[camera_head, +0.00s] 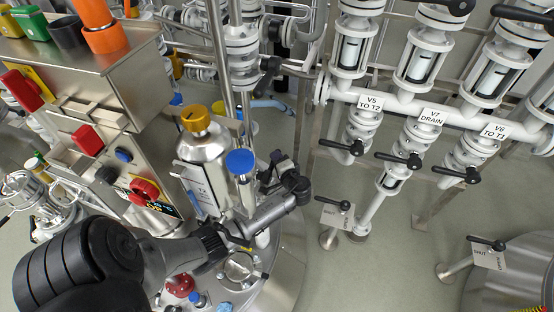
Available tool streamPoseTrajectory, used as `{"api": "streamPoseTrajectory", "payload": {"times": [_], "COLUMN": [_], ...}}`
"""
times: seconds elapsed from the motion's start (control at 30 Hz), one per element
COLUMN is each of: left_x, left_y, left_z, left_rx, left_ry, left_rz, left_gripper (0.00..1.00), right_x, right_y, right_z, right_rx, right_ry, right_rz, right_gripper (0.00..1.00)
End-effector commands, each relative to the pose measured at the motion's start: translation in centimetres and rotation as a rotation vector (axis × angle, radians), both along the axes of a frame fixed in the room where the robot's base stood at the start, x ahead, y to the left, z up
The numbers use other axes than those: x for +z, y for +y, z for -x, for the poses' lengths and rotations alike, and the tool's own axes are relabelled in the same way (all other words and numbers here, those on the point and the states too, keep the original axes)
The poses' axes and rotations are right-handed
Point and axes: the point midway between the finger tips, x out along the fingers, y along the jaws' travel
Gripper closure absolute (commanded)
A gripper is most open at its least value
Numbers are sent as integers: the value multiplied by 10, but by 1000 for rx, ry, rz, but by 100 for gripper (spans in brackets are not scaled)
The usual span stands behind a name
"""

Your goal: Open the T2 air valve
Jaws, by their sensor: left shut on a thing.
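No label reading T2 air valve is legible there. My left arm comes in from the lower left, passes in front of the vessel top and bends up. My right gripper is not in view.
White piping with several black-handled valves runs along the right, with labels V5 TO T2 (371,102), V7 DRAIN (436,118) and V6 TO T1 (493,129). A steel control box (125,75) with red buttons stands left. Open floor (385,255) lies right of the vessel.

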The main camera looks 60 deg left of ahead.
Motion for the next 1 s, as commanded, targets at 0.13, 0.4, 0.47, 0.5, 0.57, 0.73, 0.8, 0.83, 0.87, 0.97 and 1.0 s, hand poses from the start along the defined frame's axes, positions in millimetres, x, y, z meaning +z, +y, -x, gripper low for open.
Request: {"api": "streamPoseTrajectory", "payload": {"times": [0.13,0.4,0.47,0.5,0.57,0.73,0.8,0.83,0.87,0.97,1.0], "left_x": [0,0,-1,-1,-1,2,5,7,9,16,19], "left_y": [0,0,-1,-1,-1,-3,-3,-2,-1,0,1], "left_z": [0,0,0,-1,-1,-3,-3,-1,0,4,6], "left_rx": [0,0,-1,-1,-2,-6,-8,-7,-5,-1,0], "left_ry": [0,0,-1,-3,-11,-62,-98,-115,-134,-199,-228], "left_rz": [1,1,0,-2,-8,-51,-82,-98,-114,-176,-201], "left_gripper": [95,100,100,100,100,100,100,100,100,100,100], "right_x": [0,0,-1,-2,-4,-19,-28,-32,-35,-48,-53], "right_y": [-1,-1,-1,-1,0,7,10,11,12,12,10], "right_z": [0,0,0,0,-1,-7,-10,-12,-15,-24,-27], "right_rx": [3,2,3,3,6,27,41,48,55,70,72], "right_ry": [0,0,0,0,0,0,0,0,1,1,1], "right_rz": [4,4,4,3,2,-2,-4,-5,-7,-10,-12], "right_gripper": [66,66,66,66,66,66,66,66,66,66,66]}}
